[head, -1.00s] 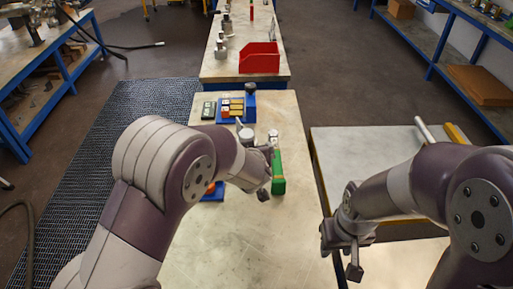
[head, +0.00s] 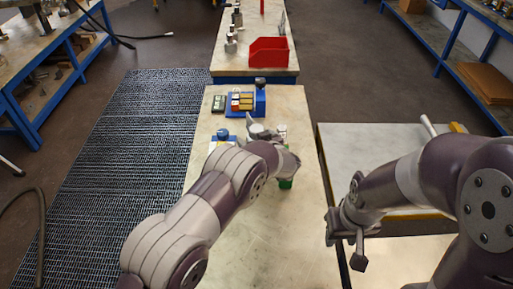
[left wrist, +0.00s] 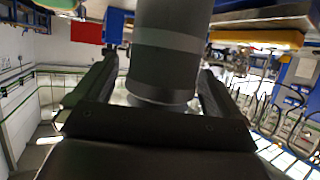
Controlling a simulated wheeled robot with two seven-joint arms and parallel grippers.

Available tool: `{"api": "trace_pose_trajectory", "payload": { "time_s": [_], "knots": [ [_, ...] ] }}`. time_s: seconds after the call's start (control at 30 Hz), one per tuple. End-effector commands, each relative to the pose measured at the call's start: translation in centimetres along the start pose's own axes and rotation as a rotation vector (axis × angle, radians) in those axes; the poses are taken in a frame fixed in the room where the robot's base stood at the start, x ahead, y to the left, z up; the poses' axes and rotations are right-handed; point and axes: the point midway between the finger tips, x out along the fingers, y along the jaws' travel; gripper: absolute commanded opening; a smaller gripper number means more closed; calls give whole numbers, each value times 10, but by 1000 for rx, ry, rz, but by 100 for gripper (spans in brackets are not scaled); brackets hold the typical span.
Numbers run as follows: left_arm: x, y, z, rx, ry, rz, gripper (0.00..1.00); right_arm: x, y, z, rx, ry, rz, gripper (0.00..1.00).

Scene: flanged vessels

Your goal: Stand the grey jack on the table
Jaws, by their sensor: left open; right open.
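A dark grey cylinder with a lighter band (left wrist: 165,55), which looks like the grey jack, fills the middle of the left wrist view. My left gripper (left wrist: 155,88) has its open fingers on either side of it; I cannot tell whether they touch it. In the head view my left wrist hides the fingers and most of what is beside them. The table (head: 262,235) is the pale bench under my left arm, bare at its near end. My right gripper (head: 346,248) is open and empty to the right of the table.
A green block (head: 286,183) shows just below my left wrist. Small grey round parts (head: 281,130) stand beyond it. A blue holder with coloured blocks (head: 243,102) is at the far end. A red bin (head: 269,51) stands on the bench behind. A pale cart (head: 355,145) is at right.

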Motion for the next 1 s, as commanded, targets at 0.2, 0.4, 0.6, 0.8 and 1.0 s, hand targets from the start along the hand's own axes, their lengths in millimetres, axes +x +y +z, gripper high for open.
{"api": "trace_pose_trajectory", "payload": {
  "time_s": [0.2, 0.4, 0.6, 0.8, 1.0],
  "knots": [
    [1, 0, 0, 0, 0, 1, 95, 0, 0, 0, 0, 0, 0, 41],
    [1, 0, 0, 0, 0, 1, 30, 0, 0, 0, 0, 0, 0, 41],
    [0, 1, -2, -3, 4, 2, 1, 0, 0, 0, 0, 0, 0, 41],
    [-1, 1, -6, -3, 4, 2, 1, 1, 0, 0, 0, 0, 0, 41],
    [-10, 1, -29, -6, 6, 2, 1, 5, 0, 1, 0, 0, 0, 41]
  ]
}}
